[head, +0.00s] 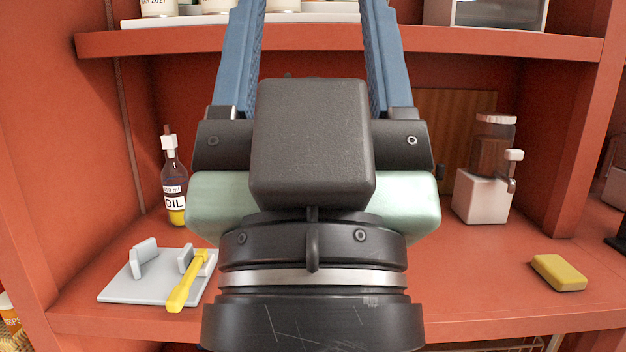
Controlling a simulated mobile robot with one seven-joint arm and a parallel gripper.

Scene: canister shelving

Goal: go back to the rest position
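My gripper (308,20) rises in the middle of the head view, pointing up and away toward the upper shelf. Its two blue fingers stand wide apart, with nothing seen between them. The fingertips run out of the top of the picture, so their ends are hidden. My wrist and gripper body hide the middle of the lower shelf.
The upper shelf (200,40) holds several canisters (158,8). On the lower shelf are an oil bottle (174,185), a grey holder (140,285) with a yellow-handled tool (188,283), a grinder (485,190) and a yellow sponge (559,272). The right front is mostly clear.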

